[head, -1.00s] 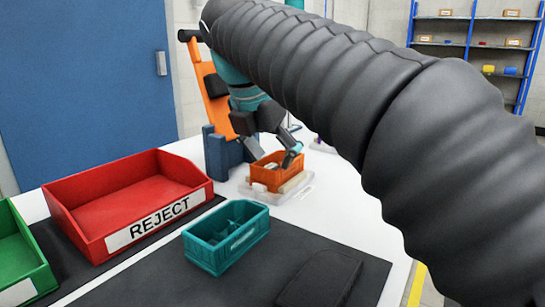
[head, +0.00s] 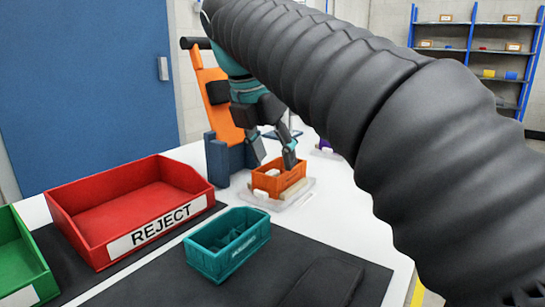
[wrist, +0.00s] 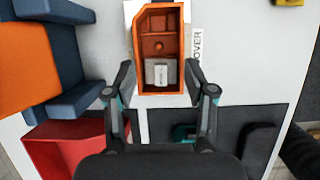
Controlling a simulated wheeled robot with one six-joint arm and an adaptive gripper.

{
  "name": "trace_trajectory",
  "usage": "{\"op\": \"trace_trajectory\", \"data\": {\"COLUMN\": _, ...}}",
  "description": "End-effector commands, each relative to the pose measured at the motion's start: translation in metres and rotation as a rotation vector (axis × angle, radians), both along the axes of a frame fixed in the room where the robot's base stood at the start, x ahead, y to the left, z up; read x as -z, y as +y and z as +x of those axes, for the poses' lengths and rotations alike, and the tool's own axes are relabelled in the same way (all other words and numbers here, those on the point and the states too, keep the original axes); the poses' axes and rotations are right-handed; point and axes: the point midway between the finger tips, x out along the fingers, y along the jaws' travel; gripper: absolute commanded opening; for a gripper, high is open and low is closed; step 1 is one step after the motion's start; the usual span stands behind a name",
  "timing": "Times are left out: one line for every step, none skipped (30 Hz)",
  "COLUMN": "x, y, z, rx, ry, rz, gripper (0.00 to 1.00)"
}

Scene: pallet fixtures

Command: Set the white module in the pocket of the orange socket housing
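The orange socket housing (head: 291,180) is an open-topped box on a pale fixture plate (head: 300,193) on the white table. In the wrist view the housing (wrist: 174,25) lies ahead, its long side running away from me. The white module (wrist: 161,73) sits inside the housing's near end, between the walls; whether it is fully seated I cannot tell. It shows partly over the rim in the head view (head: 272,172). My gripper (head: 274,162) is above the housing.
A blue and orange stand (head: 226,155) rises just left of the housing. A red REJECT bin (head: 125,210), a teal divided tray (head: 228,246) and a green bin (head: 25,262) stand nearer on dark mats.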

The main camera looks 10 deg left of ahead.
Motion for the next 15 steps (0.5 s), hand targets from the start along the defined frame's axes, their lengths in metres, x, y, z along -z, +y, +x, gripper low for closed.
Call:
{"op": "trace_trajectory", "data": {"x": -0.0023, "y": 0.0002, "z": 0.0002, "rx": 0.000, "ry": -0.001, "rz": 0.000, "gripper": 0.54}}
{"op": "trace_trajectory", "data": {"x": -0.0032, "y": 0.0002, "z": 0.0002, "rx": -0.001, "ry": -0.002, "rz": 0.001, "gripper": 0.54}}
{"op": "trace_trajectory", "data": {"x": -0.0040, "y": 0.0003, "z": 0.0002, "rx": -0.001, "ry": -0.002, "rz": 0.001, "gripper": 0.54}}
{"op": "trace_trajectory", "data": {"x": -0.0044, "y": 0.0002, "z": 0.0003, "rx": -0.001, "ry": -0.002, "rz": 0.001, "gripper": 0.54}}
{"op": "trace_trajectory", "data": {"x": -0.0046, "y": 0.0003, "z": 0.0002, "rx": -0.001, "ry": -0.002, "rz": 0.001, "gripper": 0.54}}
{"op": "trace_trajectory", "data": {"x": -0.0047, "y": 0.0002, "z": 0.0002, "rx": -0.001, "ry": -0.002, "rz": 0.001, "gripper": 0.54}}
{"op": "trace_trajectory", "data": {"x": -0.0048, "y": 0.0002, "z": 0.0002, "rx": -0.001, "ry": -0.002, "rz": 0.001, "gripper": 0.54}}
{"op": "trace_trajectory", "data": {"x": -0.0048, "y": 0.0002, "z": 0.0002, "rx": -0.001, "ry": -0.002, "rz": 0.001, "gripper": 0.54}}
{"op": "trace_trajectory", "data": {"x": -0.0048, "y": 0.0002, "z": 0.0002, "rx": -0.001, "ry": -0.002, "rz": 0.001, "gripper": 0.54}}
{"op": "trace_trajectory", "data": {"x": -0.0048, "y": 0.0002, "z": 0.0002, "rx": -0.001, "ry": -0.002, "rz": 0.001, "gripper": 0.54}}
{"op": "trace_trajectory", "data": {"x": -0.0048, "y": 0.0002, "z": 0.0002, "rx": -0.001, "ry": -0.002, "rz": 0.001, "gripper": 0.57}}
{"op": "trace_trajectory", "data": {"x": -0.0049, "y": 0.0002, "z": 0.0001, "rx": -0.001, "ry": -0.003, "rz": 0.002, "gripper": 0.67}}
{"op": "trace_trajectory", "data": {"x": -0.0049, "y": 0.0002, "z": 0.0001, "rx": -0.001, "ry": -0.003, "rz": 0.002, "gripper": 0.74}}
{"op": "trace_trajectory", "data": {"x": -0.0049, "y": 0.0001, "z": 0.0001, "rx": -0.001, "ry": -0.003, "rz": 0.002, "gripper": 0.82}}
{"op": "trace_trajectory", "data": {"x": -0.0049, "y": 0.0001, "z": 0.0002, "rx": -0.001, "ry": -0.003, "rz": 0.002, "gripper": 0.83}}
